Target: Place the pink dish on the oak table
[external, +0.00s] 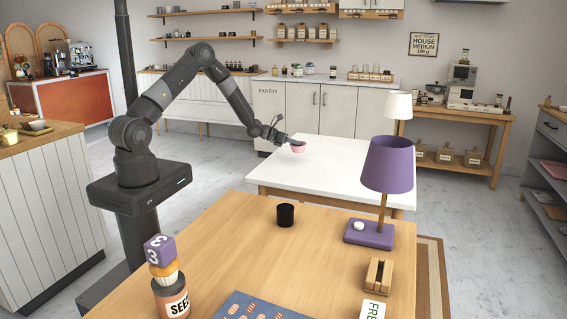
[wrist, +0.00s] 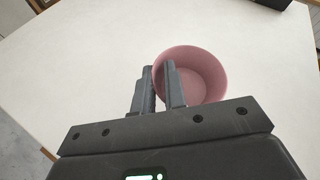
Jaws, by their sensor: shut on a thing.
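The pink dish (external: 298,149) is a small round bowl at the end of my arm, over the white table. My gripper (external: 291,143) is shut on its wall. In the wrist view the dish (wrist: 205,75) is upright and looks empty, and my gripper (wrist: 159,78) has its fingers at the left side of the rim. I cannot tell whether the dish touches the white tabletop. The oak table (external: 225,245) stands in the foreground of the external view, nearer the camera than the white table.
The white table (external: 340,170) is mostly bare. On the oak table are a black cup (external: 285,215), a purple lamp (external: 388,170), a wooden holder (external: 378,275), a blue patterned mat (external: 255,308), and a stack with a purple cube (external: 160,250). The oak table's middle left is clear.

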